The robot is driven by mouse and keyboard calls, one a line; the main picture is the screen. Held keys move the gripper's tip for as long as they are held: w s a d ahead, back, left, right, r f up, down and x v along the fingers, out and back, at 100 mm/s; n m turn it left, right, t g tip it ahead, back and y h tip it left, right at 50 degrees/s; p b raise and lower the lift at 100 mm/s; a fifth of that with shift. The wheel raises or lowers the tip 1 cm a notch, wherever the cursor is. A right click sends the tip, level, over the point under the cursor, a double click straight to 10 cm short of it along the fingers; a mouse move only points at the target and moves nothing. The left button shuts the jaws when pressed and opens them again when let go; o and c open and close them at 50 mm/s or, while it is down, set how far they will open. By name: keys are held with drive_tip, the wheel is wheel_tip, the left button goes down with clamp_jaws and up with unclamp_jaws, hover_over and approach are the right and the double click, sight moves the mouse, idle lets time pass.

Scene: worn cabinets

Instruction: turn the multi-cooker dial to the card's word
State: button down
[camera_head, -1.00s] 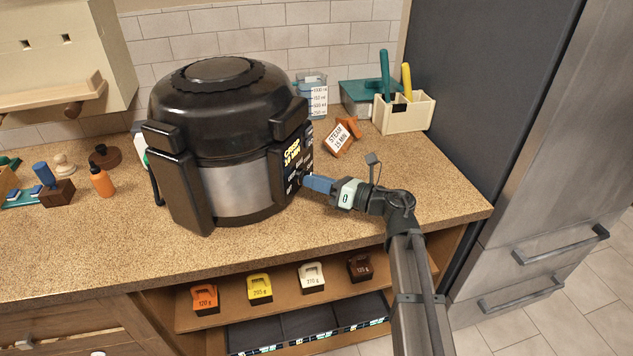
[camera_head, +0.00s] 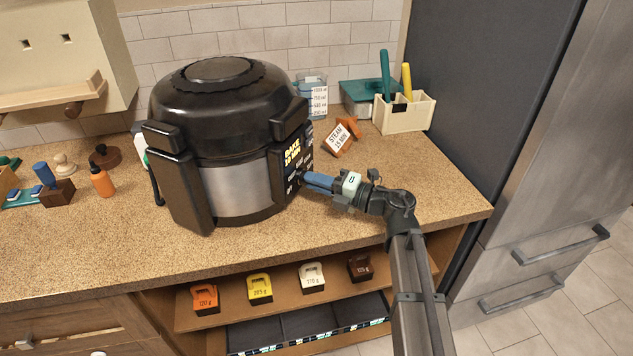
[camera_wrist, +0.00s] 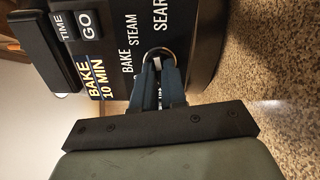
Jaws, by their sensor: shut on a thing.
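The black multi-cooker (camera_head: 226,115) with a steel band stands on the counter. Its side panel faces my arm, and its display (camera_wrist: 96,82) reads "BAKE 10 MIN" in the wrist view. Words including BAKE, STEAM and SEAR surround the dial (camera_wrist: 158,51), of which a metallic rim shows. My gripper (camera_wrist: 158,72), with blue fingers, is shut on the dial; the fingers hide most of it and some of the lettering. In the head view my gripper (camera_head: 306,178) reaches the panel from the right. The card (camera_head: 337,139) in an orange-brown holder reads "STEAM" with a minutes line below.
TIME and GO buttons (camera_wrist: 87,28) lie beside the display. A measuring jug (camera_head: 313,97) and a cream utensil holder (camera_head: 405,112) stand behind. Weighted blocks (camera_head: 260,290) sit on the shelf below. An orange bottle (camera_head: 102,181) stands left. The counter right of my gripper is clear.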

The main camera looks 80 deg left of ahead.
drive_tip(key=m, duration=0.5)
drive_tip(key=shift+m, duration=0.3)
drive_tip(key=m, duration=0.5)
drive_tip(key=shift+m, duration=0.3)
drive_tip(key=c, duration=1.2)
unclamp_jaws()
drive_tip(key=v, duration=1.3)
drive_tip(key=shift+w+d, duration=0.25)
drive_tip(key=shift+w, duration=0.05)
